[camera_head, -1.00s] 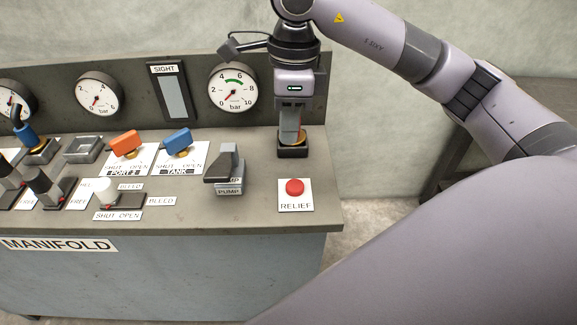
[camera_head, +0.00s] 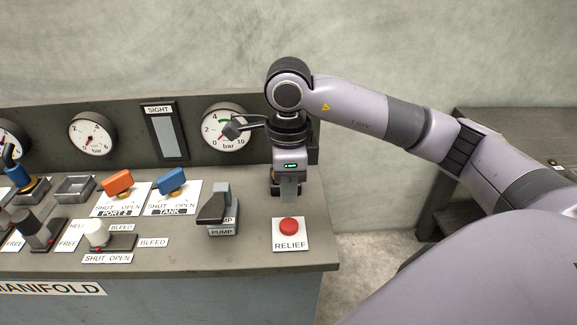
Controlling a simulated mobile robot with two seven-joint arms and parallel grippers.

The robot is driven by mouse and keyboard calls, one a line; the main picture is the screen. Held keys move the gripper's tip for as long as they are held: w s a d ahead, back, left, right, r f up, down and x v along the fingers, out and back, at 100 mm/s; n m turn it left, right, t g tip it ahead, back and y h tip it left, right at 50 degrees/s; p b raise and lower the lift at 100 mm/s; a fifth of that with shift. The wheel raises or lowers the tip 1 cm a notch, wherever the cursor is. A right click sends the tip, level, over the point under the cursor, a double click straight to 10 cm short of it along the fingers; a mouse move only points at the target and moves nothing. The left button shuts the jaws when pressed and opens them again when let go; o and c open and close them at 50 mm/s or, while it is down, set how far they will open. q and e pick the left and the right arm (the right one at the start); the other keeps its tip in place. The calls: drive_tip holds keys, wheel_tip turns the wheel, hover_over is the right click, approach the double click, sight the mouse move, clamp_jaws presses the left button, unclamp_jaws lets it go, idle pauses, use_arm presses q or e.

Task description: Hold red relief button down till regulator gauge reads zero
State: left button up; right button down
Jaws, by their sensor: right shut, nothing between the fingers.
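The red relief button (camera_head: 289,225) sits on a white plate marked RELIEF at the panel's right front corner. It stands raised and nothing touches it. My right gripper (camera_head: 290,197) is shut and empty, fingers pointing down, just behind the button in the picture and apart from it. A round gauge (camera_head: 218,138) marked 0 to 10 bar with a green arc stands on the back panel at the right. A part of my right wrist covers some of its dial, so its needle is hard to read. My left gripper is not in view.
A dark PUMP lever (camera_head: 213,205) stands left of the button. Farther left are an orange handle (camera_head: 117,182), a blue handle (camera_head: 171,179) and a white knob (camera_head: 95,232). A grey table (camera_head: 520,140) stands at the right.

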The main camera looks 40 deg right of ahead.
sight(289, 224)
wheel_tip(289, 224, down, 7)
drive_tip(key=shift+p, duration=0.4)
drive_tip(key=shift+f, duration=0.1)
